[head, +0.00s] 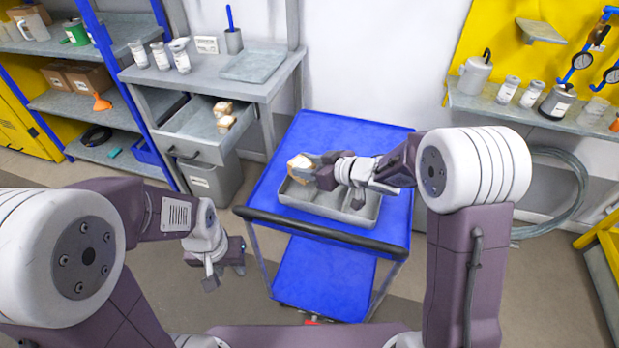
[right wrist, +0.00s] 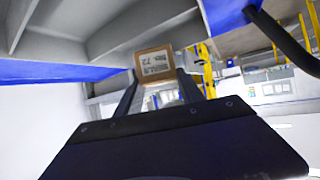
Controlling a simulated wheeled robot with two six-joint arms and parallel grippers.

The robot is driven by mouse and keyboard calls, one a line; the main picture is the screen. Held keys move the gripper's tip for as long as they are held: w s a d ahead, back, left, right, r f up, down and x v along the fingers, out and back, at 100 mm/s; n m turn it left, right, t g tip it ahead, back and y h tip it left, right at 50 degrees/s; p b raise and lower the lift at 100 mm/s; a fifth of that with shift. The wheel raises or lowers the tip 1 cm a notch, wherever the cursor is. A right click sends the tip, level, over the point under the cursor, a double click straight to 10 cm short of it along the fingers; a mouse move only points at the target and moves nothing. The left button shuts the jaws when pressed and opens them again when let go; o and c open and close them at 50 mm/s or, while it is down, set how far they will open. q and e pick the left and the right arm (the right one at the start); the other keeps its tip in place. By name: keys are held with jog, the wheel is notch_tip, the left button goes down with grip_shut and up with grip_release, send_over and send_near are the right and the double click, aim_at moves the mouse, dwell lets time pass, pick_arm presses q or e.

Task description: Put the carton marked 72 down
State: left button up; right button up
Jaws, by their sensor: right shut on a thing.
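The carton marked 72 (head: 300,163) is a small tan box. Its label, reading 72, faces the camera in the right wrist view (right wrist: 155,66). My right gripper (right wrist: 157,84) is shut on it, with one finger on each side. In the head view the carton is over the left end of the grey divided tray (head: 350,218). I cannot tell whether it touches the tray. The gripper hides part of the tray's inside. My left gripper (head: 225,275) hangs empty, left of the blue cart, its fingers apart.
The tray stands on the blue cart (head: 345,138), whose dark handle bar (head: 320,232) runs along the near side. An open drawer (head: 195,135) at the left holds similar cartons (head: 224,115). A shelf (head: 530,110) with bottles is at the right.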

jog(key=shift+w+d+f, duration=0.25)
jog(key=shift+w+d, duration=0.05)
jog(key=shift+w, duration=0.1)
notch_tip(320, 180, down, 4)
jog(key=shift+b, duration=1.1)
jog(key=shift+f, duration=0.15)
jog(key=shift+f, duration=0.1)
jog(key=o, duration=1.4)
jog(key=shift+c, duration=0.2)
